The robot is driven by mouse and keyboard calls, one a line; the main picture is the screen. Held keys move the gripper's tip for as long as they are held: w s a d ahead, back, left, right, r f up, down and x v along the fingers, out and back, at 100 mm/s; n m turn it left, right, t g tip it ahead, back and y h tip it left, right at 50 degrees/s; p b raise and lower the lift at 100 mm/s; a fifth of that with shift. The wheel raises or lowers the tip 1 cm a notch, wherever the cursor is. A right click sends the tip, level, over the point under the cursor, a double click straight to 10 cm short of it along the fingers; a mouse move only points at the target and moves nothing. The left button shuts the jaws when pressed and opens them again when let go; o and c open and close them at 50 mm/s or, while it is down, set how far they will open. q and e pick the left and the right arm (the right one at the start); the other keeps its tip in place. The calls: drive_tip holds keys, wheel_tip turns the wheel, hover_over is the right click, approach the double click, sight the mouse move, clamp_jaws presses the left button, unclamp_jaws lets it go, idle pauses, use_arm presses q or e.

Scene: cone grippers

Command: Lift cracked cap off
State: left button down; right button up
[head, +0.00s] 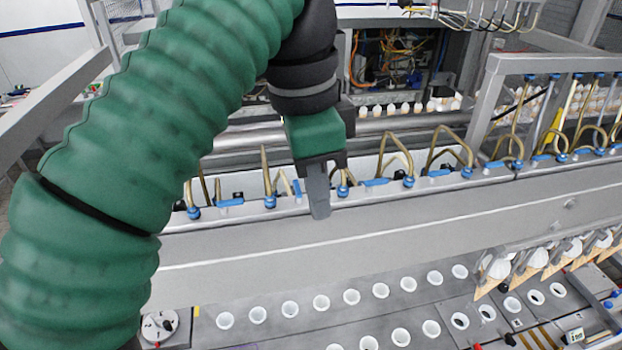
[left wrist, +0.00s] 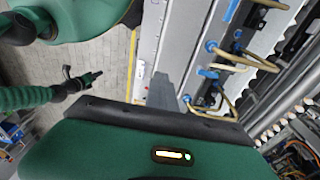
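My left gripper (head: 318,200) hangs fingers down in front of the hose-fitted grey beam, over its upper edge. Its grey fingers overlap in the head view, so the gap between them does not show. In the left wrist view the fingers (left wrist: 163,92) point at the beam, and nothing is seen held. White caps or cones (head: 497,266) hang in a row of holders at the right. I cannot pick out a cracked one. A second green sleeved arm ends in a small dark gripper (left wrist: 92,77), apparently my right one, over the floor; its fingers are too small to judge.
The long grey beam (head: 400,225) crosses the view, with blue fittings and tan hoses (head: 395,145) along its top. Below it, plates hold rows of white-rimmed round holes (head: 352,297). An open cabinet with wiring (head: 395,60) stands behind. Tiled floor (left wrist: 105,55) is clear beside the machine.

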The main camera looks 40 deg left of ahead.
use_arm(q)
drive_tip(key=c, duration=2.2)
unclamp_jaws()
drive_tip(key=shift+w, duration=0.15)
drive_tip(key=c, duration=1.4)
unclamp_jaws()
drive_tip(key=shift+a, duration=0.3)
drive_tip(key=shift+c, duration=0.2)
drive_tip(key=o, duration=1)
drive_tip(key=shift+d, duration=0.2)
